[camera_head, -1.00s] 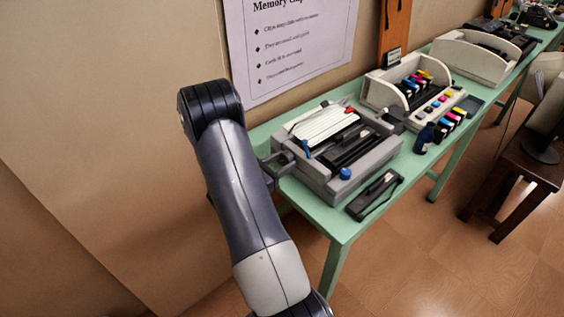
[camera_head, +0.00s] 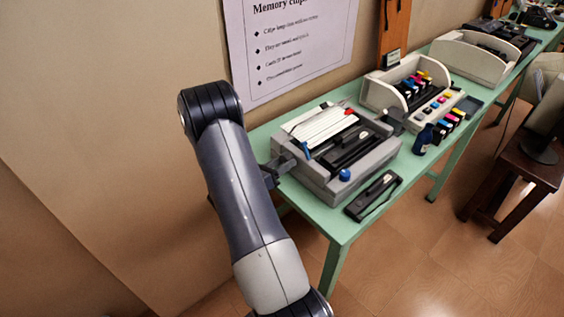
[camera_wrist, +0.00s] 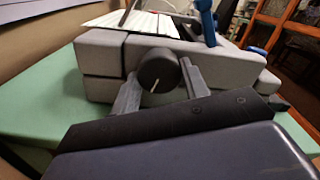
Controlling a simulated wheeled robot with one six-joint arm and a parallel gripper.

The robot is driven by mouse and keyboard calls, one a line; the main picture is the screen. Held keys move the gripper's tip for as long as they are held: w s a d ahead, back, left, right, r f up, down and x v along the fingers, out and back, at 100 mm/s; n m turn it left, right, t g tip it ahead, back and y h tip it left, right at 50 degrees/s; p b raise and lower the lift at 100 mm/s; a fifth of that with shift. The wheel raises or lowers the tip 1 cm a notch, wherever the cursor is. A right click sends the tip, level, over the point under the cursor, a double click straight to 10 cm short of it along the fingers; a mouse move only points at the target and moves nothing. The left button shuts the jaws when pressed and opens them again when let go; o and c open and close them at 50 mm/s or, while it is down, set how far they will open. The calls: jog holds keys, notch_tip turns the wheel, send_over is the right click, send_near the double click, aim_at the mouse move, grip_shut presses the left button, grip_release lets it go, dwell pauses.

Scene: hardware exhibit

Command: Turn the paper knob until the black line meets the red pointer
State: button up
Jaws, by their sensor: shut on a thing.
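The paper knob (camera_wrist: 158,70) is a dark round knob on the side of a grey printer (camera_wrist: 98,55), with a short pale line low on its face, tilted slightly. My gripper (camera_wrist: 159,72) is shut on the knob in the wrist view, one grey finger on each side. In the head view the printer (camera_head: 378,160) stands on the green table, and my gripper (camera_head: 280,166) meets its left side, partly behind my arm. A small red part (camera_head: 349,111) sits at the top of the printer by the white paper (camera_head: 322,125). I cannot make out a black line.
The green table (camera_head: 330,220) runs along the wall to the far right. A blue knob (camera_head: 345,175) and a black cartridge-like part (camera_head: 373,195) are at the printer's front. A dark stool (camera_head: 510,175) is at the right.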

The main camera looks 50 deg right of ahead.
jog(key=n+p, duration=0.1)
jog(key=n, duration=0.3)
jog(key=shift+r+n+p, duration=0.1)
jog(key=shift+n+p, duration=0.2)
jog(key=n+p, duration=0.1)
jog(key=n, duration=0.3)
jog(key=shift+n+p, duration=0.3)
jog(key=shift+n, duration=0.1)
jog(key=o, duration=1)
jog(key=w+a+b, duration=0.1)
jog(key=a+b, duration=0.1)
jog(key=a, duration=0.9)
jog(key=shift+d, duration=0.15)
